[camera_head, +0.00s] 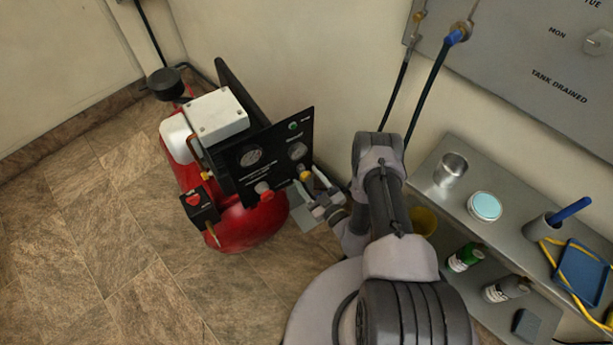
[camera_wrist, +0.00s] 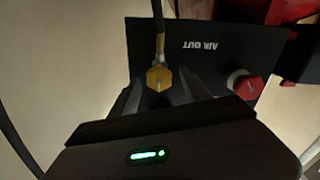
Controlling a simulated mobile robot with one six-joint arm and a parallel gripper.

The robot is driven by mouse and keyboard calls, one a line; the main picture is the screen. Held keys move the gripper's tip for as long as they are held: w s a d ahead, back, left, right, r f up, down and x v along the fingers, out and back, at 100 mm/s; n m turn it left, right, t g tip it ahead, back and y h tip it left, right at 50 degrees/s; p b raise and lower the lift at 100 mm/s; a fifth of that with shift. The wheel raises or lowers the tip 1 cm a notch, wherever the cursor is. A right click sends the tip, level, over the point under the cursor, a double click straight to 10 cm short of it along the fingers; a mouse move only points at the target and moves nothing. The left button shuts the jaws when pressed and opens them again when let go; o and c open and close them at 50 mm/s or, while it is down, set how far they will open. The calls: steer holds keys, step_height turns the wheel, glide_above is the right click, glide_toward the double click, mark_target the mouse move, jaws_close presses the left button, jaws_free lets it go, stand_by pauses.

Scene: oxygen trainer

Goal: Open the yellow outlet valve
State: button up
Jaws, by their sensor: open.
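The yellow outlet valve (camera_head: 305,176) is on the black panel (camera_head: 270,152) of the red compressor, at the panel's lower right. In the wrist view the yellow valve (camera_wrist: 158,78) shows as a small knob below a hose, near the "AIR OUT" label. My gripper (camera_head: 318,194) is at the panel, close to the valve. In the wrist view my gripper (camera_wrist: 158,92) is open, with one finger on each side of the yellow valve. Whether the fingers touch it I cannot tell.
A red knob (camera_wrist: 245,84) sits on the panel right of the valve in the wrist view. The red compressor tank (camera_head: 245,225) stands on the tiled floor. A metal shelf (camera_head: 440,195) with a cup and bottles is at right. Floor at left is clear.

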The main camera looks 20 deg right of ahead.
jaws_close()
